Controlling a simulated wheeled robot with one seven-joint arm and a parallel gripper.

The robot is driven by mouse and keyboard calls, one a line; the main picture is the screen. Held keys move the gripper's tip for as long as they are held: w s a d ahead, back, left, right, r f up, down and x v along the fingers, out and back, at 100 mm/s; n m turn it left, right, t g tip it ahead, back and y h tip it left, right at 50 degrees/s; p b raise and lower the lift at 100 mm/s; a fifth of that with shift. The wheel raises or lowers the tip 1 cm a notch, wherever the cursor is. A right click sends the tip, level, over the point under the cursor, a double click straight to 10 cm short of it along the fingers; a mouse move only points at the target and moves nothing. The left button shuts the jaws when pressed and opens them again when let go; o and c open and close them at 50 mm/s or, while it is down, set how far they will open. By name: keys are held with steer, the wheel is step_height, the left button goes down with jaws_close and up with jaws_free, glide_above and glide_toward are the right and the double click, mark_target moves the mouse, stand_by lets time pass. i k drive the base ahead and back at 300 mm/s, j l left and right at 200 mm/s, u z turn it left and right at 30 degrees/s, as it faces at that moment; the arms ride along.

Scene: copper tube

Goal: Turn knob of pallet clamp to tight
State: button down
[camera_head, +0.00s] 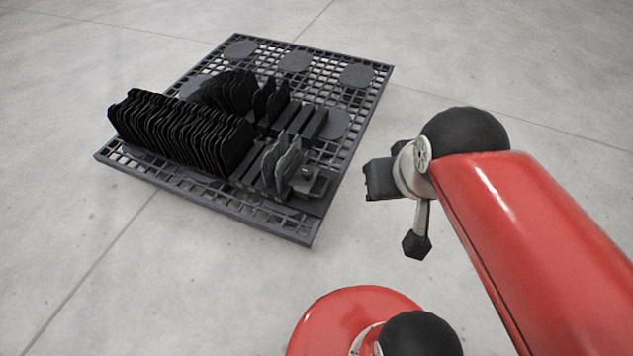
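A dark grid pallet (318,240) lies on the floor left of centre. Near its right front corner is a small dark fixture (316,183) beside a few grey plates (281,163). It may be the pallet clamp, but its knob is too small and dark to make out, and its setting cannot be read. My gripper (374,180) is a dark block at the end of my red arm, right of the pallet and apart from the fixture in the picture. Its fingers cannot be made out, and nothing held is visible.
A long row of black plates (178,130) stands upright on the pallet's left side. More dark plates (230,90) stand behind it. The pallet's back part holds flat round pads (295,62). Bare concrete floor (60,270) surrounds the pallet.

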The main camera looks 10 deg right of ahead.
mark_target(307, 172)
steer(key=i+j+z, duration=0.1)
steer(key=j, duration=0.25)
steer(key=i+j+z, duration=0.15)
steer(key=j, duration=0.2)
steer(key=i+j+z, duration=0.1)
steer(key=j, duration=0.25)
steer(key=i+j+z, duration=0.25)
steer(key=j, duration=0.5)
steer(key=i, duration=0.1)
